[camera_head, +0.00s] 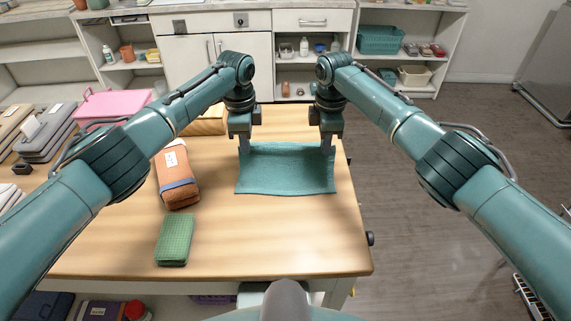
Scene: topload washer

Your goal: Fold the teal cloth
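The teal cloth (286,172) lies spread as a rough rectangle on the wooden table, with its near edge toward me. My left gripper (243,147) points down at the cloth's far left corner. My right gripper (327,146) points down at its far right corner. The fingertips of both grippers overlap the cloth's far edge. The view is too small to tell whether the fingers are closed on the fabric.
The wooden table (270,238) is clear in front of the cloth. An orange-brown bundle (177,182) and a folded green cloth (174,240) lie to the left. A pink box (113,102) and grey folded stacks (48,133) are farther left. White cabinets (187,62) stand behind.

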